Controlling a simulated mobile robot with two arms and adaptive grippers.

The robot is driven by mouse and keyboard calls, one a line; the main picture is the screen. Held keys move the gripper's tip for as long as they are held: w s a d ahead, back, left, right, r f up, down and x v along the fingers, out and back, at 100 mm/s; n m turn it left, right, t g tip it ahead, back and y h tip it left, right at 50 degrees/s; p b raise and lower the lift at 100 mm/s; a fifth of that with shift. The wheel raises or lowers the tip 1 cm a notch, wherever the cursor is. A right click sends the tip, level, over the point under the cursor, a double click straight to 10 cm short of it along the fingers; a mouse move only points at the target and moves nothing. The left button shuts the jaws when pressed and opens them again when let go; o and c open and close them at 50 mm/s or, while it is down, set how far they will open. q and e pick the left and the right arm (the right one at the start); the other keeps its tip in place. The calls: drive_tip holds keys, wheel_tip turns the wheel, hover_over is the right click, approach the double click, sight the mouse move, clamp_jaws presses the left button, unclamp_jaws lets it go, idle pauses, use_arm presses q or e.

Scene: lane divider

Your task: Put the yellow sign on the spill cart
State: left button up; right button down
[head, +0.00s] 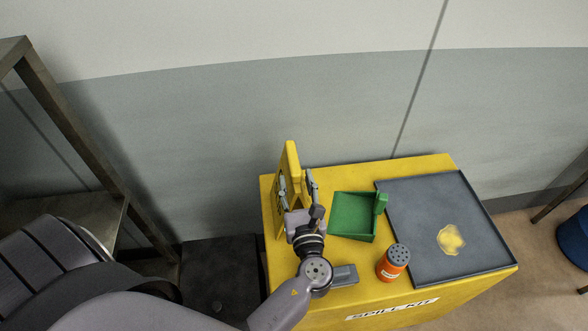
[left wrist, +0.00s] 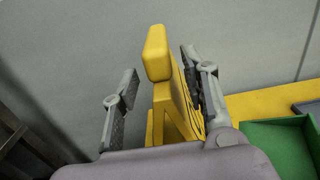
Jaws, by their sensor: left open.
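The yellow sign (head: 291,163) stands upright, as a folded A-frame, on the left end of the yellow spill cart (head: 340,174). It also shows in the left wrist view (left wrist: 158,55), with dark markings on its right face. My left gripper (head: 298,183) is open, with one finger on each side of the sign. In the left wrist view the left finger of my left gripper (left wrist: 155,88) is clearly apart from the sign, and the right finger is close to it; I cannot tell whether that one touches. The sign's lower part is partly hidden by the gripper. My right gripper is not in view.
On the cart stand a green dustpan-like tray (head: 352,213), an orange canister with a grey lid (head: 393,262) and a dark tray (head: 425,210) with a yellow spill (head: 451,240). A metal rack (head: 75,120) stands at the left. A wall is behind the cart.

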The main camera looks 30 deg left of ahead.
use_arm(q)
drive_tip(key=v, duration=0.7)
idle(0.4)
